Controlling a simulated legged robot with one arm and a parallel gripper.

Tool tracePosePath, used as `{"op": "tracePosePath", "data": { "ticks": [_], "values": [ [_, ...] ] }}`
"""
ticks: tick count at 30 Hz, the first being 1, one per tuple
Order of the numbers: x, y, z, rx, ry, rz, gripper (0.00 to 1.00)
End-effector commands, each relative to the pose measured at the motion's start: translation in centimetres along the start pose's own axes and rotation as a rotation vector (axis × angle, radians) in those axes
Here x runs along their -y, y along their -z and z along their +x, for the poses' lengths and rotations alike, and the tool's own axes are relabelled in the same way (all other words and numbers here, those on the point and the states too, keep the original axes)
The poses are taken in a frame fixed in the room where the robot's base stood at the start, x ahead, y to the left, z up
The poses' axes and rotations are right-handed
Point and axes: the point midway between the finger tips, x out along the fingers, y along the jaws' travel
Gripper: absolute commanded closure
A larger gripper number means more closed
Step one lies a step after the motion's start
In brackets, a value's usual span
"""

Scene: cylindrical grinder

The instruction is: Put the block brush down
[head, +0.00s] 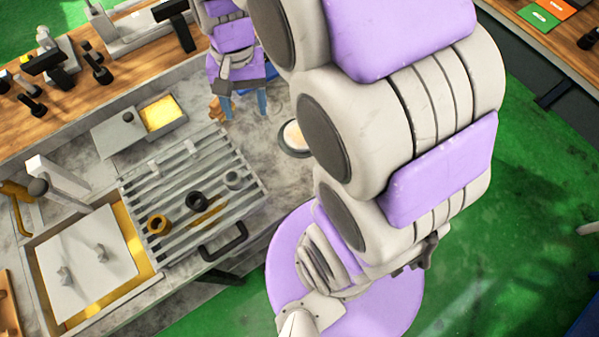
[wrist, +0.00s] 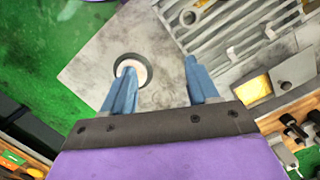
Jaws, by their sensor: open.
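My gripper (head: 244,107) is at the back of the grey bench in the head view, with its blue fingers pointing down. A small tan thing (head: 215,109) shows beside the left finger in the head view. I cannot tell whether it is the block brush, and I see no clear brush in the wrist view.
A round dark-rimmed dish (head: 296,138) stands right of my gripper; it also shows behind a finger in the wrist view (wrist: 143,72). A slatted rack (head: 182,215) holds rings. A yellow-filled tray (head: 160,114) and a wooden shelf with tools (head: 75,92) lie left.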

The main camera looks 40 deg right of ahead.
Motion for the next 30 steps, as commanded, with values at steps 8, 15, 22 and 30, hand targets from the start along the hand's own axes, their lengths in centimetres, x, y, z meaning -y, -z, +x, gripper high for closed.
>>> {"op": "tracePosePath", "data": {
  "ticks": [8, 15, 22, 30],
  "values": [
    [-3.6, -7.8, 0.8, -0.013, -0.04, -0.204, 0.41],
    [-6.7, -13.3, 2.6, -0.015, -0.074, -0.371, 0.41],
    [-8.3, -15.8, 3.8, -0.014, -0.092, -0.453, 0.41],
    [-8.4, -16.0, 3.9, -0.014, -0.093, -0.462, 0.41]
  ]
}}
